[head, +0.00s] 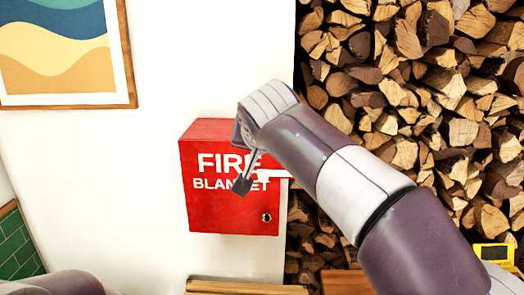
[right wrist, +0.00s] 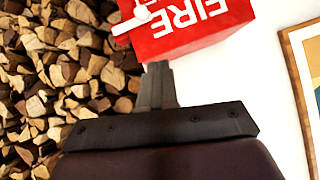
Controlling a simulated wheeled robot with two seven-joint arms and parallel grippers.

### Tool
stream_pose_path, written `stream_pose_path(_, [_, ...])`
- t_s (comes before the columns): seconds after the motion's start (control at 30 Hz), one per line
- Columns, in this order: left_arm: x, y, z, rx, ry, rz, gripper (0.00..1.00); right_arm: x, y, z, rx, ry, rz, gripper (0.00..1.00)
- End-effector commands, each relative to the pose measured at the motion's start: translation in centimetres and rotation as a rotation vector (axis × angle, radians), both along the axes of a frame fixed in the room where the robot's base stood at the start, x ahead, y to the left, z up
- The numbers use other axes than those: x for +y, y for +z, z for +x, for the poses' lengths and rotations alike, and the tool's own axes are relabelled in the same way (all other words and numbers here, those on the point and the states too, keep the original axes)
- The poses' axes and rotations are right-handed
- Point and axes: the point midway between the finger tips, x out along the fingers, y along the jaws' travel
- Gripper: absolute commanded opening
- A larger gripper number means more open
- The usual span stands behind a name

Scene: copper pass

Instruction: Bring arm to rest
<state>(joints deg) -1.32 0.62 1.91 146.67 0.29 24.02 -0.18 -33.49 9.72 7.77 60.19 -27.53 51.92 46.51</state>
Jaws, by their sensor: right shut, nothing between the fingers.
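My right arm (head: 365,185) reaches in from the lower right across the front of the red fire blanket box (head: 225,215) on the white wall. My right gripper (head: 241,186) is in front of the box's lettering, its dark fingertips pointing down. In the right wrist view the shut fingers (right wrist: 157,85) hold nothing, and the box (right wrist: 190,35) lies just beyond their tips. I cannot tell whether they touch it. A white tab (head: 272,176) sticks out at the box's right side. Only a link of my left arm shows at the lower left; its gripper is out of view.
Stacked firewood (head: 430,80) fills the right side behind my arm. A framed picture (head: 132,50) hangs at upper left. A wooden ledge (head: 245,288) lies below the box, and a yellow object (head: 495,255) is at lower right.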

Motion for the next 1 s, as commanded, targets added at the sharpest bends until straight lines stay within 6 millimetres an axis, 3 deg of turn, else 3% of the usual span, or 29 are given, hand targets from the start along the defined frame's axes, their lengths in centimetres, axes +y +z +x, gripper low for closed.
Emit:
stream_pose_path(0.33, [0.0,0.0,0.0,0.000,0.000,0.000,0.83,0.5,0.2,0.2,-0.024,0.064,-0.058,0.00])
stream_pose_path(0.43, [0.0,0.0,0.0,0.000,0.000,0.000,0.83,1.8,-5.6,-0.4,0.051,0.210,-0.178,0.00])
stream_pose_path(0.5, [0.0,0.0,0.0,0.000,0.000,0.000,0.83,0.9,-11.4,-1.4,0.146,0.294,-0.257,0.00])
stream_pose_path(0.57, [0.0,0.0,0.0,0.000,0.000,0.000,0.83,-1.3,-16.5,-2.8,0.238,0.340,-0.304,0.00])
stream_pose_path(0.63, [0.0,0.0,0.0,0.000,0.000,0.000,0.83,-4.7,-22.2,-5.2,0.351,0.368,-0.336,0.00])
stream_pose_path(0.73, [0.0,0.0,0.0,0.000,0.000,0.000,0.83,-10.2,-29.2,-10.1,0.518,0.364,-0.343,0.00])
stream_pose_path(0.83, [0.0,0.0,0.0,0.000,0.000,0.000,0.83,-15.0,-34.1,-15.9,0.668,0.316,-0.312,0.00])
stream_pose_path(0.9, [0.0,0.0,0.0,0.000,0.000,0.000,0.83,-17.5,-36.3,-19.6,0.753,0.262,-0.276,0.00])
stream_pose_path(1.0, [0.0,0.0,0.0,0.000,0.000,0.000,0.83,-20.0,-37.9,-23.4,0.842,0.179,-0.227,0.00])
